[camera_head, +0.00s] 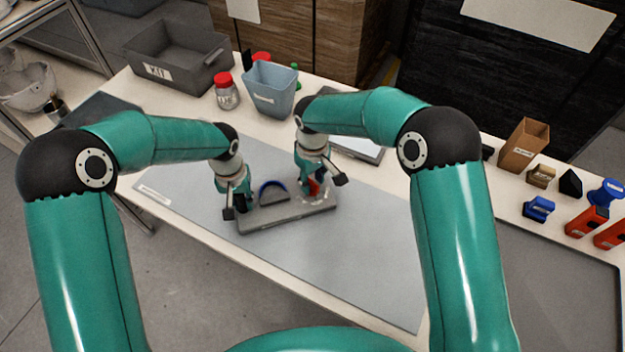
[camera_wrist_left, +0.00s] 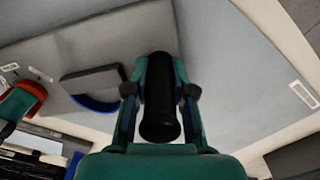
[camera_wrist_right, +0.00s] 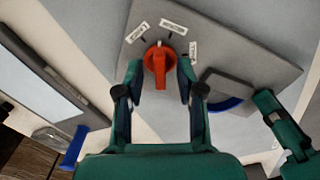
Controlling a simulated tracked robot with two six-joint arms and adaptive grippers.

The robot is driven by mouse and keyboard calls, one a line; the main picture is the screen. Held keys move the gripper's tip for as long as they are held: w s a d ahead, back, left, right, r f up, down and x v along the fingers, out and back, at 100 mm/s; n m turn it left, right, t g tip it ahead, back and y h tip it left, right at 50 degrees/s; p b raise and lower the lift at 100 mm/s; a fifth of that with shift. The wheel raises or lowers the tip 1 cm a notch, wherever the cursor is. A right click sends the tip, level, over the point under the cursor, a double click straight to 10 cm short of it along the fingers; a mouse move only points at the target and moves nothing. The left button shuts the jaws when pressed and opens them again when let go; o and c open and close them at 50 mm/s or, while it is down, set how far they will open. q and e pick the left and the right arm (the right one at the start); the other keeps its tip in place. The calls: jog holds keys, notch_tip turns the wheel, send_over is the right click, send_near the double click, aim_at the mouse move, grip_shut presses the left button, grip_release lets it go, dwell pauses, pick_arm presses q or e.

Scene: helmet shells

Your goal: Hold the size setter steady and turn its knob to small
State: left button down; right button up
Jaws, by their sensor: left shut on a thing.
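The size setter is a grey board (camera_head: 290,217) on the grey mat. It carries a blue arc piece (camera_head: 272,188), a black upright handle (camera_wrist_left: 160,95) and a red knob (camera_wrist_right: 158,66). My left gripper (camera_head: 237,203) is shut on the black handle at the board's left end. My right gripper (camera_head: 316,187) is over the board's right end. In the right wrist view its fingers (camera_wrist_right: 160,88) are open, one on each side of the red knob, with gaps. Three small white labels fan around the knob; their text is too small to read surely.
A grey bin (camera_head: 180,62), a red-lidded jar (camera_head: 227,92) and a blue-grey container (camera_head: 270,88) stand at the back. A flat tablet-like panel (camera_head: 358,146) lies behind my right gripper. Blue, red and brown pieces stand at the right. The mat's right part (camera_head: 385,250) is clear.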

jog(key=shift+f, duration=0.35)
grip_shut()
